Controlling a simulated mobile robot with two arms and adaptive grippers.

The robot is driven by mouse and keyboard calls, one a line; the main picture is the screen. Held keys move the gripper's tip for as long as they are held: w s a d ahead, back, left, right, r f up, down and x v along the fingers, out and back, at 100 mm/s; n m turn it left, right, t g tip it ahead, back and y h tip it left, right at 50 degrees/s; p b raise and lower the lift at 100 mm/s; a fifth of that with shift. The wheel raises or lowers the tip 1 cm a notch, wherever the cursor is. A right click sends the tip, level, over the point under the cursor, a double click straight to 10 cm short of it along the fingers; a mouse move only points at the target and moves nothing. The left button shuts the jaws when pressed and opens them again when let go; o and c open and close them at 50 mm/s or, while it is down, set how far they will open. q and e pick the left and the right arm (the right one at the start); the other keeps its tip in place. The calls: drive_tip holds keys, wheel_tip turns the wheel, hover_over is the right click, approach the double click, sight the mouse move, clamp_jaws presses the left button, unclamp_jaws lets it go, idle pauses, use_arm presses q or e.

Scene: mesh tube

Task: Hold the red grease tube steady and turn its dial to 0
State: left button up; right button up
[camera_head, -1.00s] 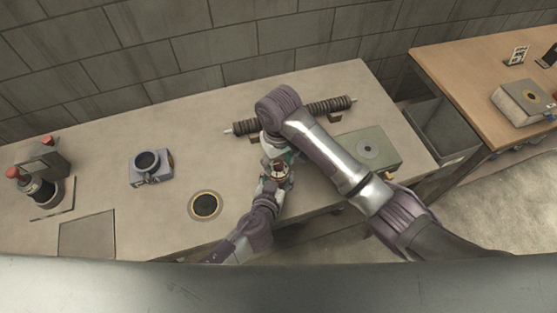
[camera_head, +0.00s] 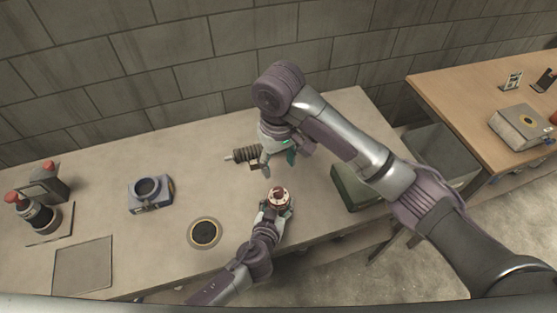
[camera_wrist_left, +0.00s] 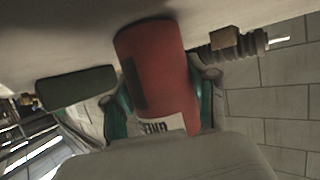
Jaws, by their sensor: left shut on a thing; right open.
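The red grease tube (camera_head: 278,194) stands at the front of the bench with its pale, marked dial top facing up. My left gripper (camera_head: 273,208) is shut around its side. In the left wrist view the red tube (camera_wrist_left: 157,75) fills the middle, with the teal-padded fingers of my left gripper (camera_wrist_left: 160,112) on both sides and part of a printed label showing. My right gripper (camera_head: 278,160) is open and empty, above and behind the tube, apart from it. I cannot read the dial setting.
A ribbed dark rod (camera_head: 246,154) lies behind, partly hidden by my right arm. A green box (camera_head: 352,188) sits to the right. A blue-grey device (camera_head: 150,195), a round black disc (camera_head: 205,233) and a red-knobbed unit (camera_head: 42,190) stand to the left. Bench between them is clear.

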idle(0.3)
use_arm(q)
drive_tip(key=o, duration=1.4)
drive_tip(key=shift+c, duration=0.2)
